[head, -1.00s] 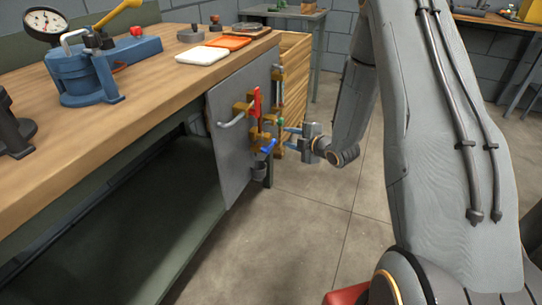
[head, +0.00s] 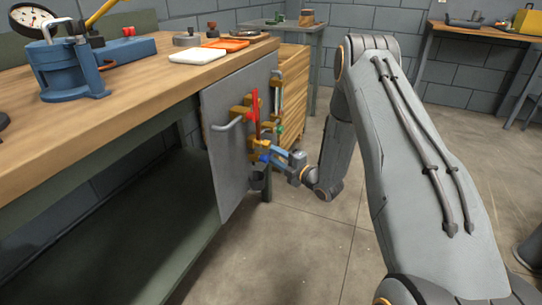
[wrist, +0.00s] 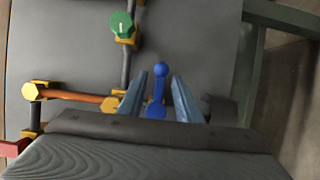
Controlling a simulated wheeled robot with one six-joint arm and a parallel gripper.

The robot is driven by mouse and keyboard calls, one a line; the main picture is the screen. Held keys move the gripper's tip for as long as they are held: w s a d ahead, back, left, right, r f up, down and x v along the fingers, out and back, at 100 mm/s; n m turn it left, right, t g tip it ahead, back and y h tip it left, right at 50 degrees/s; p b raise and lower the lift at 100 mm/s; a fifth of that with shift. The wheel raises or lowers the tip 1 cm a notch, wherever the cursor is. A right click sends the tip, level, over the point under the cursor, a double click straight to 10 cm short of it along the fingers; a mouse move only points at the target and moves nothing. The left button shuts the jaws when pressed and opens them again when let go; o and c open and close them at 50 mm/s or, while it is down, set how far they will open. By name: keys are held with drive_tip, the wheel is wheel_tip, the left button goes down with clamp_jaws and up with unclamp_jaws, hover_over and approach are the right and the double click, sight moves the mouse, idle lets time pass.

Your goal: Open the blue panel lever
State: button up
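The blue lever (wrist: 160,82) shows in the wrist view as a short rod with a round knob, standing out from the grey panel (wrist: 75,60). My gripper (wrist: 158,88) is open, with one pale-blue finger on each side of the lever. Narrow gaps show between the fingers and the lever, so I cannot see contact. In the head view my gripper (head: 281,156) is at the blue lever (head: 264,157), low on the panel (head: 222,160) under the bench. The lever's base is partly hidden by my gripper body in the wrist view.
A red lever (head: 255,108) and a green knob (wrist: 122,25) are on the same panel with yellow fittings and pipes. A grey handle (head: 226,126) sticks out at the panel's left. A dark cup (head: 257,180) hangs below the blue lever.

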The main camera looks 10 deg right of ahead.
drive_tip(key=shift+w+a, duration=0.2)
drive_tip(key=shift+w, duration=0.1)
clamp_jaws()
drive_tip(key=shift+a, duration=0.1)
